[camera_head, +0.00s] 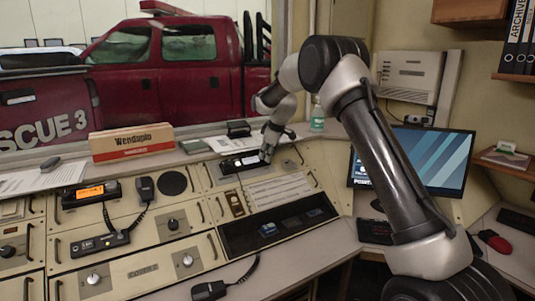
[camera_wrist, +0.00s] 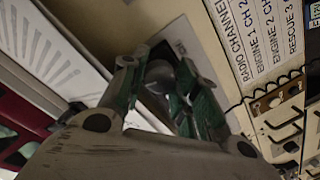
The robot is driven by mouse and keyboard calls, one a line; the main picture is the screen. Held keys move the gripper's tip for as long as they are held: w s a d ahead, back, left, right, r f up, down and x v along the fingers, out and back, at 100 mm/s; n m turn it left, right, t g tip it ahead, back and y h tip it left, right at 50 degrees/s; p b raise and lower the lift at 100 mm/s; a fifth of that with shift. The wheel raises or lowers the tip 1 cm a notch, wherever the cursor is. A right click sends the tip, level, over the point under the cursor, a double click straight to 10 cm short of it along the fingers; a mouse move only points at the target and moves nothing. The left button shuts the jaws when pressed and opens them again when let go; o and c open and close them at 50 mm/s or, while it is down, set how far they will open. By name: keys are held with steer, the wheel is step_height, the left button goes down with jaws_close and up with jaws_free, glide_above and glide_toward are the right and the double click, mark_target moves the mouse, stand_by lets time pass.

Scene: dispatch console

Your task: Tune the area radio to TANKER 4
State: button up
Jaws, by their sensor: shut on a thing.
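A dark radio unit with a pale lit display (camera_head: 243,161) is set in the back of the sloped console. Its display text is too small to read. My gripper (camera_head: 267,154) is at the right end of this unit, pointing down. In the wrist view the fingers of my gripper (camera_wrist: 165,92) are closed around a round grey knob (camera_wrist: 159,72), partly hidden by them. A second radio with an orange display (camera_head: 90,191) is at the left of the console. I cannot tell which unit is the area radio. A printed radio channel list (camera_wrist: 250,40) shows in the wrist view.
A Wendapio box (camera_head: 131,143) stands on the back ledge at left. A hand microphone (camera_head: 145,188) and its coiled cord lie on the left panels. A monitor (camera_head: 432,158) is at right.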

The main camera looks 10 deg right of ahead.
steer(key=shift+m+y, duration=0.3)
steer(key=shift+m, duration=3.1)
steer(key=o, duration=0.7)
steer(key=shift+o, duration=0.2)
steer(key=v, duration=1.2)
